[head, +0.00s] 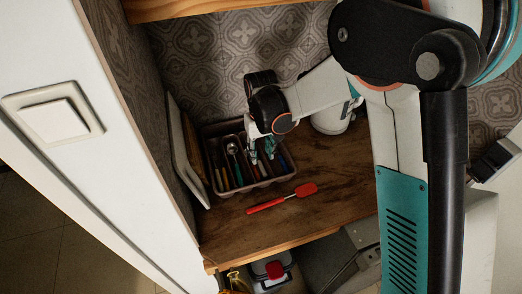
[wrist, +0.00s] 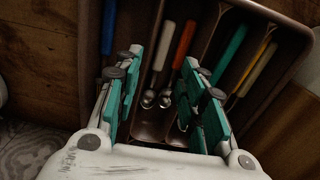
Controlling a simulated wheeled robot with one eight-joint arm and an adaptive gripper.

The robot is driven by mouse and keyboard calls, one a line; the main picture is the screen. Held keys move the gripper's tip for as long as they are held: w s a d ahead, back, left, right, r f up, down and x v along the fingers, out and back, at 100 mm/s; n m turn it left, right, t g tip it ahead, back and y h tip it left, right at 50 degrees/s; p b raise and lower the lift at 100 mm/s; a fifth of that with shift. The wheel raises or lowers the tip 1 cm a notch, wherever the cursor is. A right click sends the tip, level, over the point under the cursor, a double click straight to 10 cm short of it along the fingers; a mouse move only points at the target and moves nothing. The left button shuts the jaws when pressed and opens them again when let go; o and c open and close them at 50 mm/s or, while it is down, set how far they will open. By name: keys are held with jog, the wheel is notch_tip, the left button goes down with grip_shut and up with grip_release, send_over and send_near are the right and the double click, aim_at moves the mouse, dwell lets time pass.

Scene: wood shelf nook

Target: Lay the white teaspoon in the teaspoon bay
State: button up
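A dark cutlery tray (head: 262,184) with several bays sits on the wooden shelf; its rim also shows in the wrist view (wrist: 285,18). My gripper (head: 262,152) is over the tray's right half. In the wrist view my gripper (wrist: 161,88) has its fingers spread apart. A white-handled teaspoon (wrist: 164,47) lies in a middle bay, bowl towards me, seen between the fingers. An orange-handled teaspoon (wrist: 185,40) lies beside it on the right. Nothing is visibly gripped. The fingers hide parts of the bay.
A blue handle (wrist: 108,27) lies in a bay to the left. A red spatula (head: 305,190) lies in front of the tray. Boards (head: 184,155) lean at the left wall.

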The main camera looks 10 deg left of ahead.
notch_tip(320, 180, up, 12)
dwell(0.7)
dwell(0.4)
